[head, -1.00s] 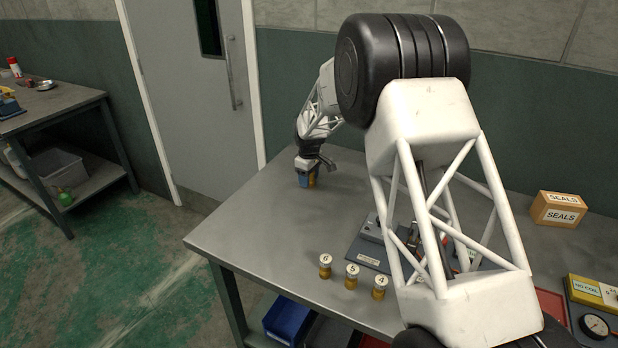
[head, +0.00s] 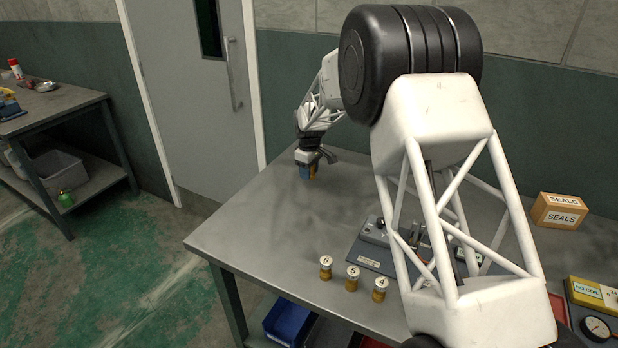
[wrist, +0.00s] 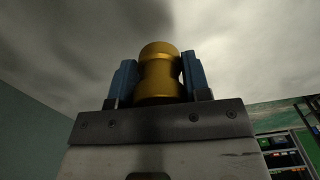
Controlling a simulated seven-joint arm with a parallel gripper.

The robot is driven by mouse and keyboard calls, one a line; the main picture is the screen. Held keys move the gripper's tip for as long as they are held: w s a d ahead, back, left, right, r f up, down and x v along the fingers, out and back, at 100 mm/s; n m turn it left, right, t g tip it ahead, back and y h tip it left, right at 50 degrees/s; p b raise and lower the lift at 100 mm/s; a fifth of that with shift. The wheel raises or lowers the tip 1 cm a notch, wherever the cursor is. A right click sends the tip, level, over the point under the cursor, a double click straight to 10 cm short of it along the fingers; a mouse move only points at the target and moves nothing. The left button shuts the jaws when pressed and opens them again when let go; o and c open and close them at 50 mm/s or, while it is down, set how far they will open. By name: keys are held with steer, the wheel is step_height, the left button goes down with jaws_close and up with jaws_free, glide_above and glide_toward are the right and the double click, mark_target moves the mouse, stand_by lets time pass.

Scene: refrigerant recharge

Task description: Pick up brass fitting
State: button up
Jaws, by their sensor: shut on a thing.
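The brass fitting (wrist: 158,75) is a gold-coloured, waisted cylinder in the wrist view. It sits between the two blue fingers of my gripper (wrist: 160,82), which are shut on it. In the head view my gripper (head: 308,172) points down over the back left part of the table. A small bit of brass shows beside its blue fingers there. I cannot tell whether the fitting's lower end touches the table.
Small numbered jars, 6 (head: 325,267), 5 (head: 352,278) and 4 (head: 380,289), stand near the front edge. A grey fixture (head: 372,258) is partly behind my arm. A SEALS box (head: 560,210) and a gauge (head: 596,328) are at right. The table's left part (head: 250,235) is clear.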

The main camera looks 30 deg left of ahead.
steer(key=s+d, duration=0.3)
steer(key=s, duration=0.1)
steer(key=s+d+r, duration=0.1)
steer(key=s+d, duration=0.2)
steer(key=s, duration=0.1)
steer(key=s+d, duration=0.3)
steer(key=s, duration=0.1)
steer(key=shift+s+d+r, duration=0.25)
steer(key=shift+s+d, duration=0.05)
steer(key=shift+d, duration=0.1)
